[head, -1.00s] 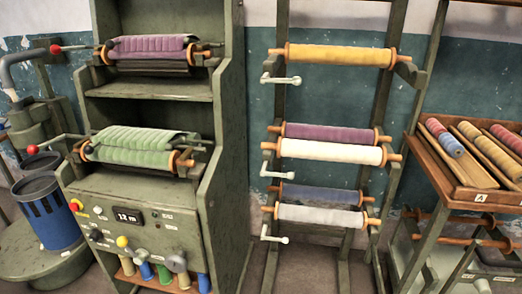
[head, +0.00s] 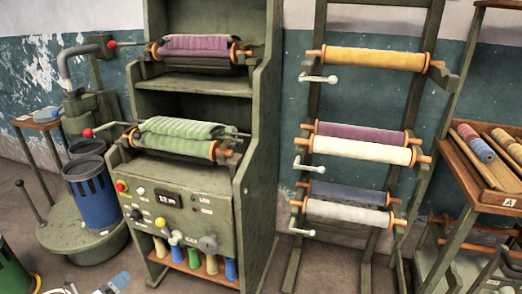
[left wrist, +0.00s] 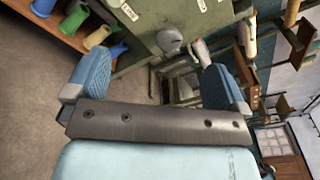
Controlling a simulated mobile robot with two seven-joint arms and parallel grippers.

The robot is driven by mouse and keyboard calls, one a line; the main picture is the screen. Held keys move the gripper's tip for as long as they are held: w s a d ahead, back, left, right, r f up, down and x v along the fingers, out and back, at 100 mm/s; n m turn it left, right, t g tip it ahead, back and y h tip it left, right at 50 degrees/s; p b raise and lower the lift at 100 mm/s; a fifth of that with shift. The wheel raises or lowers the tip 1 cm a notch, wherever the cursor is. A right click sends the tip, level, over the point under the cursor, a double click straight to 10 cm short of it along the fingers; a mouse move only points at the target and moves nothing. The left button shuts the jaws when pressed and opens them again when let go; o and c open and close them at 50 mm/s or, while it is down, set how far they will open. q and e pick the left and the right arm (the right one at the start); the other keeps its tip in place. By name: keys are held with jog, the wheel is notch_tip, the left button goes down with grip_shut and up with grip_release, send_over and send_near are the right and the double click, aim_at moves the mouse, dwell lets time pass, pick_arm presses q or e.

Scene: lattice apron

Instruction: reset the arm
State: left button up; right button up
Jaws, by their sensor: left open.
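My left gripper (head: 115,284) shows only in part at the bottom left of the head view, as a light blue piece low in front of the green machine. In the left wrist view the gripper (left wrist: 155,82) has its two blue ribbed fingers wide apart with nothing between them. Beyond the fingers is the green machine panel (left wrist: 150,40) with a grey knob (left wrist: 171,42). My right gripper is in neither view.
The green machine (head: 257,150) carries a purple roll (head: 195,45) and a green roll (head: 180,150). A blue bin (head: 92,195) stands on its left. A rack of rolls (head: 365,58) and a wooden tray (head: 475,180) stand to the right. Bare floor lies between machine and rack.

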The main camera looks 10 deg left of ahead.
pick_arm(q)
jog(key=w+a+r+m, duration=0.1)
jog(key=a+r+m, duration=0.1)
jog(key=a+r, duration=0.15)
jog(key=s+d+n+g, duration=0.2)
jog(key=s+d+n, duration=0.45)
jog(key=d, duration=0.35)
jog(key=s+d+n+g, duration=0.3)
jog(key=s+d+n, duration=0.2)
jog(key=d+n, duration=0.35)
jog(key=s+d+n+g, duration=0.2)
jog(key=s+d+n, duration=0.4)
jog(key=d, duration=0.4)
jog(key=w+d+r+n+t, duration=0.1)
jog(key=w+d+n, duration=0.1)
jog(key=d+n, duration=0.6)
notch_tip(320, 180, up, 17)
jog(key=s+d+m+p, duration=0.1)
jog(key=p, duration=2.3)
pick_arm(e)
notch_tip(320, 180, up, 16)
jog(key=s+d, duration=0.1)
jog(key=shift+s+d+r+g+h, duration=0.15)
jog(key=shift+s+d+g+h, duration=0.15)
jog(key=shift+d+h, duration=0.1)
pick_arm(q)
jog(key=shift+d, duration=0.1)
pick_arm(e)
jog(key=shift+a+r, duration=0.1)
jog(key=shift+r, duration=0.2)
